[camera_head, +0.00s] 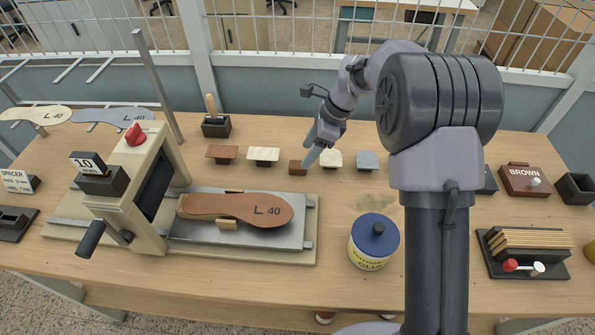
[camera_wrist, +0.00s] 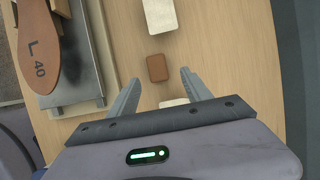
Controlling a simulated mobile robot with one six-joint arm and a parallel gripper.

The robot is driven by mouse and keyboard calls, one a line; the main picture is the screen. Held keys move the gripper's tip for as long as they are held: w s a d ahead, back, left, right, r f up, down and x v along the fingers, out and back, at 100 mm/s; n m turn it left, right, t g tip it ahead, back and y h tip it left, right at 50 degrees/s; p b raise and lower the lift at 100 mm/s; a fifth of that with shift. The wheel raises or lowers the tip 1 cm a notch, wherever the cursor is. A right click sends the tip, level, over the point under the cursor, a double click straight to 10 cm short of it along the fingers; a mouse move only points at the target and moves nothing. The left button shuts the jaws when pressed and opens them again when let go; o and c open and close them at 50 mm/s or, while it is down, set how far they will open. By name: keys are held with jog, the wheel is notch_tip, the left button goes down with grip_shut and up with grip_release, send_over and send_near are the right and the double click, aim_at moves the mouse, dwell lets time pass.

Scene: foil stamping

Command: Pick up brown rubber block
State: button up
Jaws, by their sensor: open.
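A small brown block (camera_head: 298,168) lies on the table in the middle of a row of blocks. It also shows in the wrist view (camera_wrist: 157,67), lying flat just beyond and between my fingertips. My gripper (camera_head: 309,158) is open and empty, pointing down at this block. In the wrist view its two fingers (camera_wrist: 160,77) stand apart on either side of the block's near end; I cannot tell the height left between them. A second, wider brown block (camera_head: 222,152) lies at the left end of the row. I cannot tell which material either is.
Cream blocks (camera_head: 263,154) (camera_head: 331,158) lie close on both sides of the middle brown block, with a grey block (camera_head: 366,160) further right. A stamping press (camera_head: 150,180) holds a brown insole (camera_head: 235,208) in front. A glue jar (camera_head: 372,250) stands at front right.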

aim_at(300, 162)
jog(key=b+x, duration=0.3)
jog(key=x, duration=0.2)
jog(key=shift+s+a+f, duration=0.2)
jog(key=shift+r, duration=0.15)
grip_shut()
notch_tip(300, 162, up, 10)
jog(key=p, duration=0.4)
